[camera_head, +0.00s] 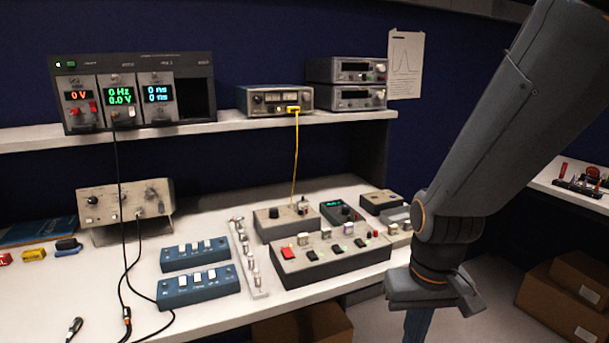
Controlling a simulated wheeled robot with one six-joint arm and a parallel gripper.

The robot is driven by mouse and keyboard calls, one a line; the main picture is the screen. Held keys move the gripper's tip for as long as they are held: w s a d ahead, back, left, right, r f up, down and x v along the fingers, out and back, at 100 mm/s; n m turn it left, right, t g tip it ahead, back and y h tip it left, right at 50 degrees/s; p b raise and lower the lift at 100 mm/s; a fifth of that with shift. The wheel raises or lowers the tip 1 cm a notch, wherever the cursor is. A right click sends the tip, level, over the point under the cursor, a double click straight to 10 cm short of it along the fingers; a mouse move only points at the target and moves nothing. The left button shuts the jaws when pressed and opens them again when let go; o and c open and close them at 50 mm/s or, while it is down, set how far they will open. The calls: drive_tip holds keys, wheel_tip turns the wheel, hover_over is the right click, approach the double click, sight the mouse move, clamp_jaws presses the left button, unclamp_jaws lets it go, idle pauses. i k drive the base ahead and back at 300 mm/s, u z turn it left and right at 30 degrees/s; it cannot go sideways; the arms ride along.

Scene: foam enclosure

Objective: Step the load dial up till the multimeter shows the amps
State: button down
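A small dark meter with a green display (335,204), which looks like the multimeter, lies on the bench right of centre. Its reading is too small to make out. Beside it on the left is a grey box (270,226) with a dark knob (274,213) on top; I cannot tell for sure whether this is the load dial. My gripper (418,326) points down at the lower right, in front of the bench's right end and apart from both boxes. Its fingertips run out of the bottom of the picture, so its opening does not show.
A long grey switch box (335,262) with a red button stands in front of the meter. Blue switch boxes (198,286) lie to its left. A yellow cable (296,155) hangs from the shelf unit. Black leads (122,240) cross the left bench. Cardboard boxes (560,310) stand lower right.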

sight(273, 212)
drive_tip(key=z, duration=0.8)
drive_tip(key=i, duration=0.1)
drive_tip(key=u, duration=1.45)
